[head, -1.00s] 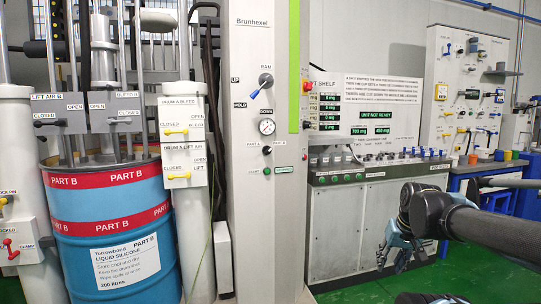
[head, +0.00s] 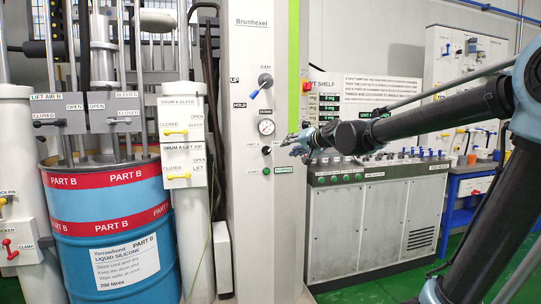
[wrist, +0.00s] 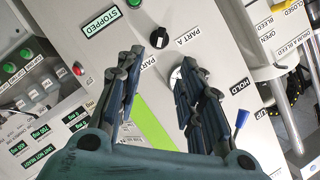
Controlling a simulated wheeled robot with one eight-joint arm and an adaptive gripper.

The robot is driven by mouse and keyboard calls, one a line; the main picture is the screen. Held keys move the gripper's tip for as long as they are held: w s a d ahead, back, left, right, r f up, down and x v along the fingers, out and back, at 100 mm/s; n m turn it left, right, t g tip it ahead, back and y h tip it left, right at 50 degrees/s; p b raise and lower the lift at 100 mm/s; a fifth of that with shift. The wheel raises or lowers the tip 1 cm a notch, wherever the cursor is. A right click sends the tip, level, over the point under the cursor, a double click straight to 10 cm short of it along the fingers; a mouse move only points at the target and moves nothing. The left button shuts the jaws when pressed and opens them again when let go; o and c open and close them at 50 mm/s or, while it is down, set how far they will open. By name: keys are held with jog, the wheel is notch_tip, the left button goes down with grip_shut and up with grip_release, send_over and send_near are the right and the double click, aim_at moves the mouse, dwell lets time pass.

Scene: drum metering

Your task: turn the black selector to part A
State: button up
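The black selector (wrist: 158,38) is a small round knob on the light grey column panel. It shows beyond my fingertips in the wrist view, with the PART A label to its right; the other PART label is partly covered by a finger. In the head view the selector (head: 266,150) is just left of my gripper (head: 293,146). In the wrist view my gripper (wrist: 162,60) is open and empty, its fingers apart and pointing toward the panel. No contact with the selector shows. I cannot tell surely which way its pointer faces.
The blue-handled RAM lever (head: 265,82) and pressure gauge (head: 266,127) sit above the selector. A green button (head: 266,171) is below it. A grey control cabinet (head: 378,215) stands to the right, and a blue PART B drum (head: 115,230) to the left.

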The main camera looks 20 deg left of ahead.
aim_at(269, 152)
jog(key=x, duration=1.7)
jog(key=shift+w+a, duration=0.1)
jog(key=shift+c, duration=0.6)
grip_shut()
